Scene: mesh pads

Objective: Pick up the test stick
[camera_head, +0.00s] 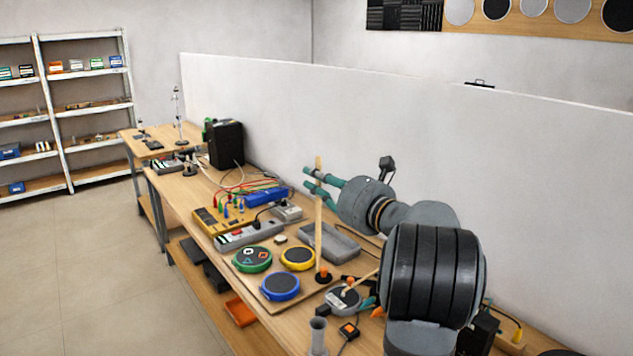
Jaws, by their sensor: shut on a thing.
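The test stick (318,235) is a long, thin, pale wooden rod standing nearly upright over the workbench. An orange piece (323,275) shows at its lower end; I cannot tell whether that end touches the board below. My gripper (308,179), with teal fingers, reaches in from the right and is shut on the stick near its top. A short length of the stick shows above the fingers.
Round green (253,259), yellow (298,257) and blue (280,287) pads lie on a board left of the stick. A grey tray (342,247) is behind it. Cables and a blue box (266,196) lie farther along the bench. A white partition (480,150) runs behind.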

